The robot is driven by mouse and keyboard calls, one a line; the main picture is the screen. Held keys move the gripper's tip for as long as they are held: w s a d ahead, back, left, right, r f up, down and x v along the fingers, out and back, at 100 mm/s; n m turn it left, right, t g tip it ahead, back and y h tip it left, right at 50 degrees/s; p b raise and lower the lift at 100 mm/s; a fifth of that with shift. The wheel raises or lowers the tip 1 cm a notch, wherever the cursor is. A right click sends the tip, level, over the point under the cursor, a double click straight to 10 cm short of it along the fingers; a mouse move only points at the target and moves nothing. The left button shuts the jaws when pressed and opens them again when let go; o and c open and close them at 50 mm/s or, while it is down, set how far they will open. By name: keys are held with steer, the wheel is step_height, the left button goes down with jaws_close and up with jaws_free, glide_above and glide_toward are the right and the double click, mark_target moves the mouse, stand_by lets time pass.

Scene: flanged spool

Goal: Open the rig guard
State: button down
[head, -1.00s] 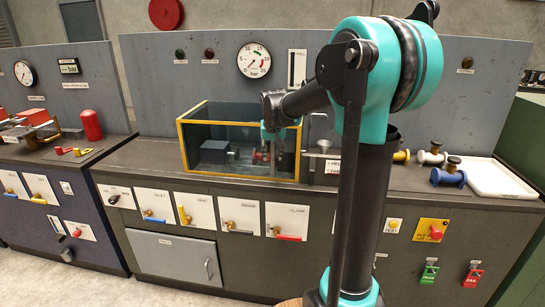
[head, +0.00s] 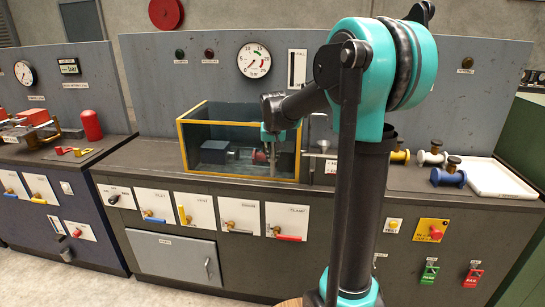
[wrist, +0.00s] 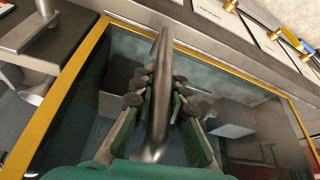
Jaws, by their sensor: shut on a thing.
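The rig guard (head: 240,177) is a clear box with a yellow frame on the middle bench, and it looks closed in the head view. Its yellow frame (wrist: 58,100) and dark clear panel fill much of the wrist view. My gripper (wrist: 155,95) is shut on a grey metal bar handle (wrist: 153,142), with fingers on both sides of it. In the head view my gripper (head: 271,140) is small and at the guard's right end. Its fingertips are hard to make out there. A dark block and a red part show dimly inside the guard.
A pressure gauge (head: 254,60) is on the panel behind. Valves with coloured levers (head: 288,237) line the bench front. Flanged spools (head: 449,173) and a white tray (head: 500,178) are at the right. My arm hides part of the bench right of the guard.

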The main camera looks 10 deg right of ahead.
stand_by(0.3)
steer(key=w+a, duration=0.4)
steer(key=a, duration=0.9)
steer(key=w+a, duration=0.4)
steer(key=a, duration=0.9)
steer(key=w+a, duration=0.4)
steer(key=a, duration=0.8)
steer(key=shift+w+a, duration=0.25)
steer(key=shift+a, duration=0.15)
steer(key=c, duration=1.5)
jaws_free()
steer(key=v, duration=1.2)
steer(key=shift+d, duration=0.1)
